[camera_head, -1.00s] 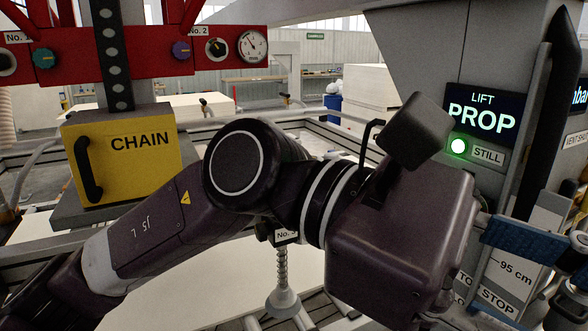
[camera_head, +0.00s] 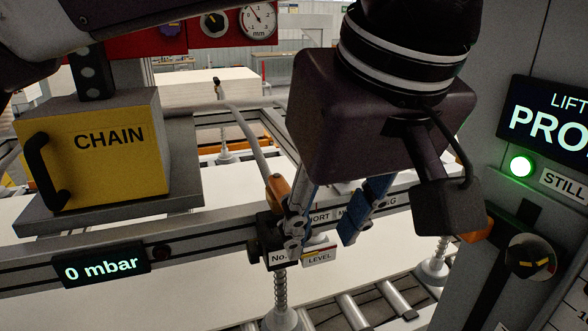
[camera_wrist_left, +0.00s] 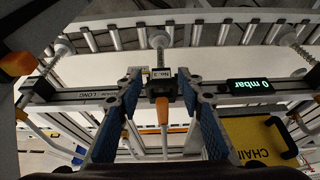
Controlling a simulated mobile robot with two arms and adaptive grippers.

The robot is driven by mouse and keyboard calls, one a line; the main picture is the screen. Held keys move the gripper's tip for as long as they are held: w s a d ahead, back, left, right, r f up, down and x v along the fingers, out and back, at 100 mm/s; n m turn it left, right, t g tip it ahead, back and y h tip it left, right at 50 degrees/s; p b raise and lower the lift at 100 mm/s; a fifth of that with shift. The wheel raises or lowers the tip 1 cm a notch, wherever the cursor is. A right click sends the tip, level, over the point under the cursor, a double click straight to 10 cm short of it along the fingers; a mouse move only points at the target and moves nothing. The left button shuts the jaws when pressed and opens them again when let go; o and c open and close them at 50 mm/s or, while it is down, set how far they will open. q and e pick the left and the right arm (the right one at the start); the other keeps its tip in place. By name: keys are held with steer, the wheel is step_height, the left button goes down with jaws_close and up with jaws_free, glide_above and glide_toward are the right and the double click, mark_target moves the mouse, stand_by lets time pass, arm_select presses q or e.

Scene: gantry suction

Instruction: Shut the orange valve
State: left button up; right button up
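The orange valve lever (camera_head: 277,188) stands on a black block on the grey rail, above a small plate reading "No." in the head view. It also shows in the left wrist view (camera_wrist_left: 162,112), pointing down the picture from the block. My left gripper (camera_head: 322,236) is open at the rail, its blue-padded fingers spread. In the left wrist view the fingers (camera_wrist_left: 159,82) stand on either side of the lever and block, with gaps visible. In the head view the near finger partly covers the valve. My right gripper is in neither view.
A rail display (camera_head: 101,267) reads "0 mbar". A yellow CHAIN box (camera_head: 95,150) stands at left. At right, a grey column carries a lit green lamp (camera_head: 521,166), a black knob (camera_head: 531,256) and an orange part (camera_head: 475,236). Suction cups and rollers lie below the rail.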

mark_target(288, 193)
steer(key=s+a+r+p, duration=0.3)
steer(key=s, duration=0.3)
arm_select(q)
steer(key=w+a, duration=0.1)
steer(key=w, duration=0.4)
steer(key=w+a+p, duration=0.1)
steer(key=w, duration=0.2)
steer(key=shift+w+a+r, duration=0.15)
steer(key=shift+w+a, duration=0.15)
steer(key=shift+a, duration=0.05)
steer(key=shift+w+a+f+p, duration=0.15)
steer(key=shift+w+a+p, duration=0.1)
steer(key=shift+w, duration=0.15)
steer(key=shift+w+a+f+p, duration=0.1)
steer(key=shift+w+p, duration=0.1)
steer(key=shift+w, duration=0.15)
steer(key=shift+f, duration=0.5)
steer(key=shift+c, duration=1.1)
steer(key=c, duration=0.5)
jaws_close()
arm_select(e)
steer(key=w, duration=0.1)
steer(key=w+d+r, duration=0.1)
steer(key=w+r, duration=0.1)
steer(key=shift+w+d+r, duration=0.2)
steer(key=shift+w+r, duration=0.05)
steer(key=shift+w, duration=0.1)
